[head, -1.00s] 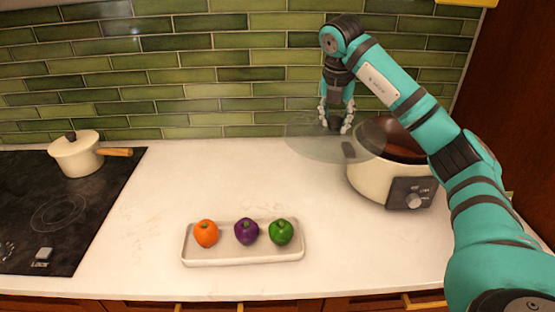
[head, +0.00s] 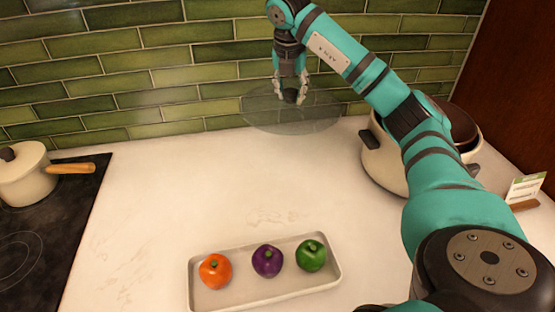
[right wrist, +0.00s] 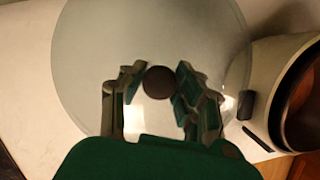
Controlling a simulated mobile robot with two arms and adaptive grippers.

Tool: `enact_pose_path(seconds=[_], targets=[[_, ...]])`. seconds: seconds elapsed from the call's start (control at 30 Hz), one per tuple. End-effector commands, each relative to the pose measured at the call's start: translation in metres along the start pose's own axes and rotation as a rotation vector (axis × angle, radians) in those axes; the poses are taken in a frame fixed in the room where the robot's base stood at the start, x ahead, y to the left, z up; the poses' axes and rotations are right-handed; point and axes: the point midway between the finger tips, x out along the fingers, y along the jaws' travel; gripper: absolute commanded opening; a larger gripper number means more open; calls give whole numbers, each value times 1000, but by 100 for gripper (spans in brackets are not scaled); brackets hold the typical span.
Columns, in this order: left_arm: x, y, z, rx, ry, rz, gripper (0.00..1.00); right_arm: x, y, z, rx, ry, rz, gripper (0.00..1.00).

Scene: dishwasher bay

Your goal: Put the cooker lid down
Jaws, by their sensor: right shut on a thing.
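The cooker lid (head: 265,117) is a round clear glass disc with a dark knob (right wrist: 160,82). My right gripper (head: 290,95) is shut on that knob and holds the lid roughly level near the tiled wall, left of the cooker. Whether the lid touches the counter I cannot tell. The cooker (head: 382,160) is a cream pot with a dark inside, standing at the right, partly hidden behind my right arm. In the right wrist view the cooker (right wrist: 258,75) is right of the lid, its open top uncovered. My left gripper is not in view.
A white tray (head: 318,285) holds an orange, a purple and a green pepper at the counter front. A cream pot with a wooden handle (head: 25,180) stands on the black cooktop (head: 60,235) at left. A small card (head: 525,187) stands at right. The middle counter (head: 190,190) is clear.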

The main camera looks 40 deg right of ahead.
Motion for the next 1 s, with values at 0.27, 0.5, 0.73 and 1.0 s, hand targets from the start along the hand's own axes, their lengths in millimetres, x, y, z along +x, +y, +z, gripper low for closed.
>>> enact_pose_path(seconds=[0.27,0.5,0.73,1.0], targets=[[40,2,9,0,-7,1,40,58,-1,-17,2,-2,1,0],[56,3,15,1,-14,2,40,88,-1,-27,1,-2,1,0],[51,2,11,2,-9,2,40,126,-1,-39,0,1,-2,0],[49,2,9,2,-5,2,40,150,-1,-46,1,-1,1,0]])
